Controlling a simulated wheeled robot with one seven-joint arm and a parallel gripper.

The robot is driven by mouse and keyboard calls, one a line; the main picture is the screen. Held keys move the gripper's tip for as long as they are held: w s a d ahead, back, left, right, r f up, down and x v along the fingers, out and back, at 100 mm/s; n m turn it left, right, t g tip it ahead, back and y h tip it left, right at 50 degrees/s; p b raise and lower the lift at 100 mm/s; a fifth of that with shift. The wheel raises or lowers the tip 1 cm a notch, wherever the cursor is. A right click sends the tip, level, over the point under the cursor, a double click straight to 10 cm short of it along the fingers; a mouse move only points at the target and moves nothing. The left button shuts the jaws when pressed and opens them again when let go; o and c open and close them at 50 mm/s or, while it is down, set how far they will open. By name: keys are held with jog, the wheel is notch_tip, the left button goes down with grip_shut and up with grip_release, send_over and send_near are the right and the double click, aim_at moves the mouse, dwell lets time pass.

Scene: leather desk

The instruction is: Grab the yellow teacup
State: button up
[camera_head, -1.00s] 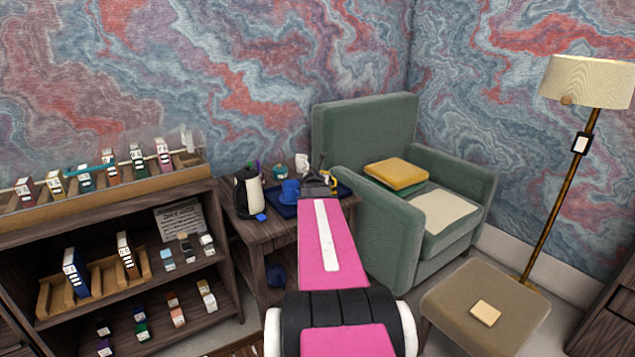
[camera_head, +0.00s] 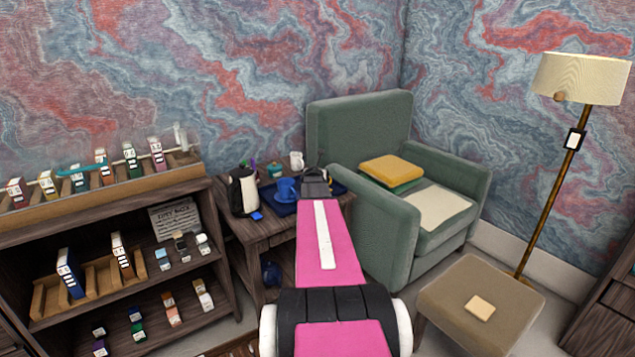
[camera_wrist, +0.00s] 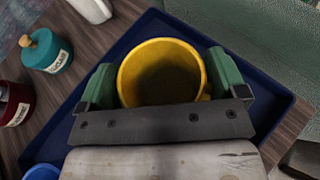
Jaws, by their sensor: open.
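The yellow teacup (camera_wrist: 160,72) stands upright on a dark blue tray (camera_wrist: 265,85) in the wrist view, its round mouth facing the camera. My gripper (camera_wrist: 162,80) is open, with one green finger on each side of the cup. I cannot tell whether the fingers touch it. The cup's handle is partly seen at its right, near the right finger, and its near side is hidden behind the gripper body. In the head view my gripper (camera_head: 316,178) is over the tray on the small wooden side table, and the yellow cup is hidden there.
A blue cup (camera_head: 286,190) stands left of my gripper. A black and white kettle (camera_head: 243,192) is farther left. A teal sugar jar (camera_wrist: 47,52) and a red jar (camera_wrist: 14,105) stand beside the tray. A green armchair (camera_head: 385,230) adjoins the table on the right.

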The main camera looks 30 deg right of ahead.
jog(key=c, duration=0.9)
jog(key=shift+o, duration=0.2)
jog(key=shift+r, duration=0.25)
jog(key=shift+r, duration=1.95)
jog(key=s+a+r, duration=0.2)
jog(key=a+r, duration=0.4)
jog(key=a, duration=0.5)
jog(key=shift+s+a+r, duration=0.15)
jog(key=shift+s+r, duration=0.15)
jog(key=shift+s, duration=0.05)
